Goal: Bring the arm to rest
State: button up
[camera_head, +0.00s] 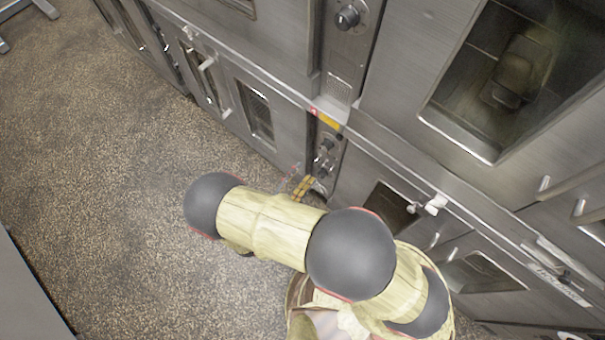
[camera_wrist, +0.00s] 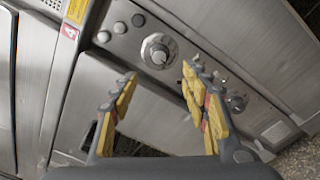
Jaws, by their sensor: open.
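My arm shows in the head view, bent and reaching over the floor at the bottom middle. My gripper (camera_wrist: 160,90) shows in the wrist view with its two yellow-and-grey fingers spread apart and nothing between them. A bit of its yellow fingers shows in the head view (camera_head: 302,187), close to the lower oven front. In the wrist view the gripper faces a metal control panel with a large round knob (camera_wrist: 158,52) between the fingertips. I cannot tell whether a fingertip touches the panel.
Steel ovens with glass doors fill the right and top of the head view; one large oven door (camera_head: 400,70) is at the upper right. A white-tipped handle (camera_head: 435,204) juts out right of my arm. Speckled floor (camera_head: 100,150) lies clear at left. A grey surface (camera_head: 25,300) is at lower left.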

dwell(0.4)
jog(key=s+d+f+n+g+h, duration=0.2)
jog(key=s+d+g, duration=0.2)
jog(key=s+d, duration=0.15)
jog(key=s+d+r+m+g, duration=0.2)
jog(key=s+r+m+g, duration=0.3)
jog(key=r+g, duration=0.25)
notch_tip(320, 180, up, 18)
jog(key=d+m+g+y, duration=0.2)
jog(key=m+g+y, duration=0.2)
jog(key=m+y, duration=0.5)
jog(key=d+r+m+t+y, duration=0.1)
jog(key=d+r+m+t, duration=0.2)
jog(key=d+r, duration=0.2)
jog(key=d+r+m+t+y, duration=0.2)
jog(key=d+r, duration=0.4)
jog(key=r, duration=0.5)
jog(key=shift+w+d+r+m+t, duration=0.2)
jog(key=shift+w+r+m+t, duration=0.15)
jog(key=shift+m+t, duration=0.2)
